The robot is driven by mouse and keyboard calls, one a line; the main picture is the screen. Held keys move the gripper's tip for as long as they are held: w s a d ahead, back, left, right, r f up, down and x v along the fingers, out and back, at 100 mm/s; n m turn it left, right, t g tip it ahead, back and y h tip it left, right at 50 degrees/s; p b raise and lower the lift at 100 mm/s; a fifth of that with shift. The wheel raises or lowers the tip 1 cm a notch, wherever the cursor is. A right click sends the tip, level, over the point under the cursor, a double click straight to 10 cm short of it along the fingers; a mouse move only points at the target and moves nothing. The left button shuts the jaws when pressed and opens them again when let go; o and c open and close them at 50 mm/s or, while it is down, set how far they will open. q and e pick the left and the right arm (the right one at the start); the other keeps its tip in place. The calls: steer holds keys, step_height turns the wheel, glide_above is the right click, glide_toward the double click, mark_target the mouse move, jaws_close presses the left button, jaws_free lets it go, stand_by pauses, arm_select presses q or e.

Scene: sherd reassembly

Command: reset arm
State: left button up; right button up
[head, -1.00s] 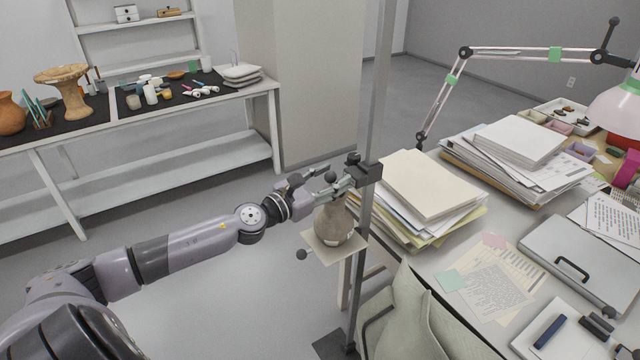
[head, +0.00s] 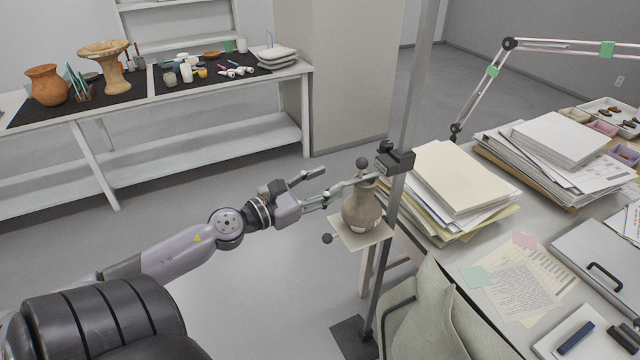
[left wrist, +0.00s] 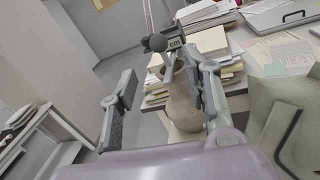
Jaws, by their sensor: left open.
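My left gripper (head: 325,187) is open and empty, just left of a brown-grey vase (head: 362,208) in the head view. The vase stands upright on a small square plate (head: 345,236) beside a grey metal post (head: 398,200). In the left wrist view, the open fingers (left wrist: 160,80) spread in front of the vase (left wrist: 182,108), which the right finger partly covers. I cannot tell whether that finger touches anything. My right gripper is not in view.
A desk with paper stacks (head: 455,180) and a jointed lamp arm (head: 490,75) is at right. A chair with a pale cushion (head: 430,310) stands below it. A bench (head: 210,90) with pottery is at back left. Floor left of the post is open.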

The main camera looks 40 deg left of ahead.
arm_select(q)
steer(key=shift+s+a, duration=0.1)
steer(key=shift+s, duration=0.25)
stand_by(0.3)
